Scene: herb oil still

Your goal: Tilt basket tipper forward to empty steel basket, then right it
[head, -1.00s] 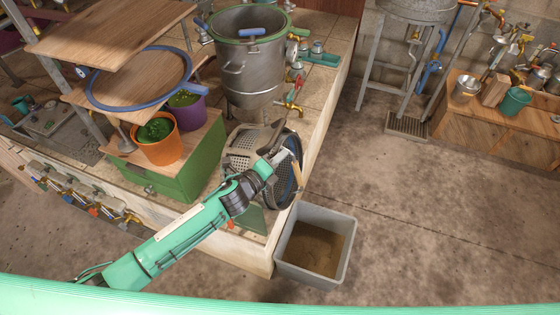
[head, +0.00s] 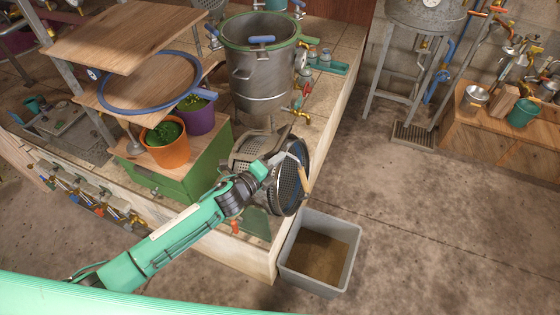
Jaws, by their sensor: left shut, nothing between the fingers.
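The basket tipper (head: 247,154), a grey metal cradle, stands at the bench's front corner in the head view. The steel basket (head: 291,187), dark and perforated with a round rim, lies tipped on its side in it, facing right toward the floor bin. No load shows in the visible part of the basket. My forearm hides part of the tipper. My right gripper is not in view.
A grey bin (head: 348,268) with brown contents stands on the floor below the bench corner. A steel still pot (head: 262,85) stands behind the tipper. An orange pot (head: 168,152) and a purple pot (head: 203,120) sit left on a green cabinet. Floor at right is clear.

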